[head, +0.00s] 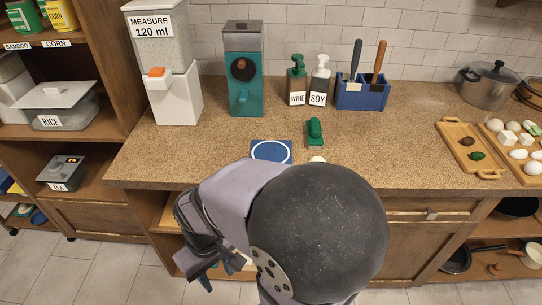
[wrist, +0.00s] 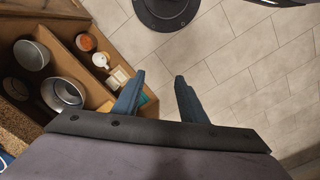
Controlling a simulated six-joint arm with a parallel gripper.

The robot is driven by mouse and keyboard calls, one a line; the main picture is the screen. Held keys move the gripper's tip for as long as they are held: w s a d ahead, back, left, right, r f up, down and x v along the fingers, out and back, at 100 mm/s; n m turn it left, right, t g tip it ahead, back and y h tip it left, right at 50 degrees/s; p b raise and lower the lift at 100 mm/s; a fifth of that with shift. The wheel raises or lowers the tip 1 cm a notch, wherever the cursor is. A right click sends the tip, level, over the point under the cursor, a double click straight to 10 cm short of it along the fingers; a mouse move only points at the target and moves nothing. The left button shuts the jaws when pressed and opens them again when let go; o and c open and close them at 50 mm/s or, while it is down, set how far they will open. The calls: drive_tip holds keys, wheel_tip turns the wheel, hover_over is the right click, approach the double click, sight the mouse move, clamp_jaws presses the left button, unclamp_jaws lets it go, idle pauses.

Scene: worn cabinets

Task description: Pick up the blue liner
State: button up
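No thing in view is labelled as a blue liner. A flat blue square with a white ring (head: 271,151) lies on the counter near its front edge, partly hidden by my arm in the head view. My gripper (head: 206,276) is low in front of the counter, pointing down by the open lower shelf, away from the blue square. In the wrist view my gripper (wrist: 160,76) has its two blue-grey fingers apart, with only floor and the shelf edge seen between them.
The open shelf holds metal bowls (wrist: 64,93), small cups and a yellow item. The counter (head: 400,140) carries a teal dispenser (head: 244,70), two pump bottles, a blue utensil holder (head: 361,95), a green object (head: 314,133) and wooden boards.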

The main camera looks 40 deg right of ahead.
drive_tip(key=n+g+h+p, duration=0.7)
drive_tip(key=n+h, duration=0.3)
drive_tip(key=n, duration=0.1)
approach(274, 161)
drive_tip(key=shift+s+d+f, duration=0.25)
drive_tip(key=shift+s+f, duration=0.15)
drive_tip(key=shift+f, duration=0.2)
drive_tip(key=shift+s+d+f, duration=0.25)
drive_tip(key=shift+s+f, duration=0.1)
drive_tip(key=shift+f, duration=0.25)
drive_tip(key=shift+w+d+r+h, duration=0.25)
drive_tip(key=shift+d+h, duration=0.05)
drive_tip(key=shift+d, duration=0.2)
drive_tip(key=shift+s+p+x, duration=0.15)
drive_tip(key=shift+p+x, duration=0.75)
drive_tip(key=shift+x, duration=0.75)
drive_tip(key=shift+s+p+x, duration=0.15)
drive_tip(key=shift+p+x, duration=0.75)
drive_tip(key=shift+x, duration=0.7)
drive_tip(key=shift+s+d+f, duration=0.1)
drive_tip(key=shift+s+d, duration=0.05)
clamp_jaws()
